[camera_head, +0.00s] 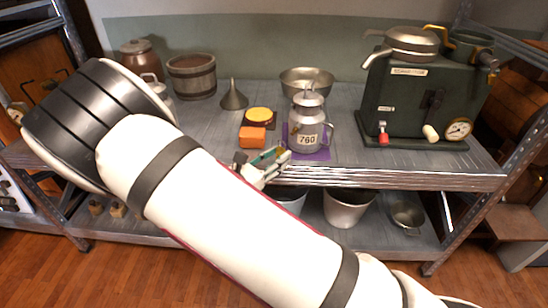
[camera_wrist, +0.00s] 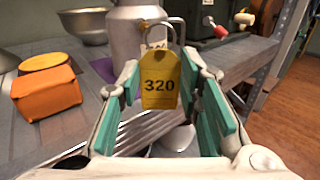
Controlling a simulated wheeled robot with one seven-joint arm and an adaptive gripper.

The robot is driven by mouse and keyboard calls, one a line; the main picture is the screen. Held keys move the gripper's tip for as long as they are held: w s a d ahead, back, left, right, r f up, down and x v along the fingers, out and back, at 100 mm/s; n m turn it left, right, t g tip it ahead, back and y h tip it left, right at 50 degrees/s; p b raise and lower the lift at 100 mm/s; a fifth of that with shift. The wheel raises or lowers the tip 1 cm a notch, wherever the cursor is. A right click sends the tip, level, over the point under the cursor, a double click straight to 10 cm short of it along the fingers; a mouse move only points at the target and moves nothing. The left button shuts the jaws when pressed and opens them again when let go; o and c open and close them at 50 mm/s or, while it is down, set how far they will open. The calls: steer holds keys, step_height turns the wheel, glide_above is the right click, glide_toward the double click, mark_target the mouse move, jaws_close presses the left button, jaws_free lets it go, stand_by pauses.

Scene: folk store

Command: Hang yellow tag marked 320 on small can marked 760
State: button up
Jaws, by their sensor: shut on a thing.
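The yellow tag (camera_wrist: 158,90) marked 320 is between my gripper's fingertips (camera_wrist: 160,78) in the wrist view, upright and facing the camera. My gripper is shut on the tag. The small metal can (camera_head: 303,122) marked 760 stands upright on a purple mat (camera_head: 318,154) near the shelf's front edge. In the wrist view the can (camera_wrist: 126,32) is behind the tag; its top is cut off and its label is mostly hidden. In the head view my gripper (camera_head: 268,160) is in front and left of the can, apart from it.
An orange box (camera_head: 252,137) and a round yellow-topped item (camera_head: 260,115) stand left of the can. A funnel (camera_head: 234,97) and a metal bowl (camera_head: 307,79) are behind. A green machine (camera_head: 425,105) stands at right. Buckets (camera_head: 349,208) sit on the lower shelf.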

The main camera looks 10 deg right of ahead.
steer(key=shift+w+d+f+b, duration=0.25)
steer(key=shift+w+d+b, duration=0.5)
steer(key=shift+w+d, duration=0.35)
steer(key=shift+w+d+f+b, duration=0.2)
steer(key=shift+w+d+b, duration=0.55)
steer(key=shift+w+d, duration=0.5)
steer(key=shift+w, duration=0.15)
steer(key=shift+w+f, duration=0.1)
steer(key=shift+d, duration=0.1)
steer(key=o, duration=1.2)
